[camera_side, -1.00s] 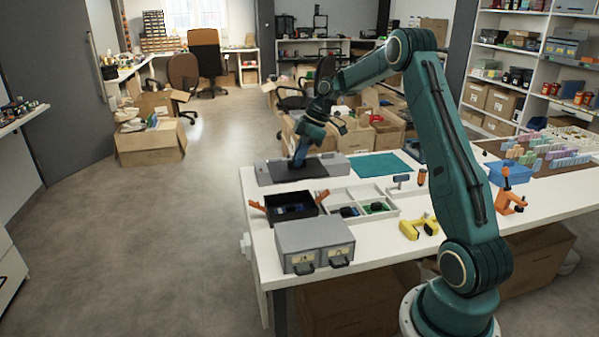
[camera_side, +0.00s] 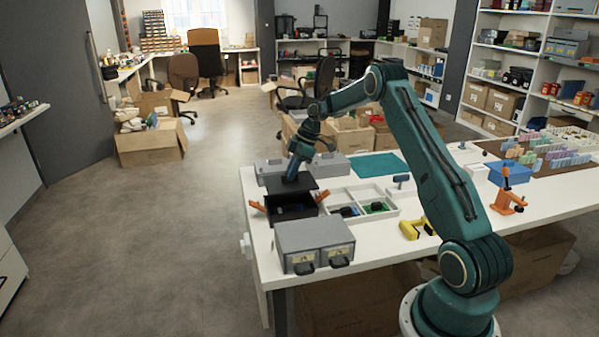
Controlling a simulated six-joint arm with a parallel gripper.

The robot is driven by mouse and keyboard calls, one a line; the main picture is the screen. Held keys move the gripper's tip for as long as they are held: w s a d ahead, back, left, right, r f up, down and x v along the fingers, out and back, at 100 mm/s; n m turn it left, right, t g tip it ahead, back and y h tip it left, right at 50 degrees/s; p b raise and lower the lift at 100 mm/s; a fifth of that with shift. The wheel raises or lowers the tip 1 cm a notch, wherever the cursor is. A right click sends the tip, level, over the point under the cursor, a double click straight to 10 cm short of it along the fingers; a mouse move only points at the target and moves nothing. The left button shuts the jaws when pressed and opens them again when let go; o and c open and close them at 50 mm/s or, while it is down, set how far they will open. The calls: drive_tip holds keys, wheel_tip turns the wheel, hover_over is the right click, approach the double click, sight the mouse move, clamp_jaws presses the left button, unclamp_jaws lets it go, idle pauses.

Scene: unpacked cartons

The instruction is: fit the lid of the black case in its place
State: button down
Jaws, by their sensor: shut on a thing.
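The black case (camera_side: 292,212) stands open-topped on the white table, left of the white tray, with small dark and blue parts inside. Its lid (camera_side: 307,184) is a flat dark plate. My gripper (camera_side: 291,177) is shut on the lid from above and holds it roughly level over the back part of the case. The front of the case's opening still shows below the lid. The fingertips are too small to make out, and I cannot tell whether the lid touches the case's back rim.
Orange pieces (camera_side: 258,206) stick up at the case's sides. A grey two-drawer box (camera_side: 314,240) stands in front and a low grey unit (camera_side: 333,164) behind. The white divided tray (camera_side: 362,191) is to the right. A yellow tool (camera_side: 418,228) and teal mat (camera_side: 379,165) lie farther right.

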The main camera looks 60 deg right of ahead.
sight(296, 181)
drive_tip(key=shift+f, duration=0.15)
drive_tip(key=shift+f, duration=2.05)
drive_tip(key=shift+f, duration=1.15)
drive_tip(key=c, duration=1.4)
unclamp_jaws()
drive_tip(key=v, duration=1.3)
drive_tip(key=shift+s+d+r, duration=0.1)
drive_tip(key=shift+s+r, duration=0.05)
drive_tip(key=shift+r, duration=0.2)
drive_tip(key=shift+r, duration=0.1)
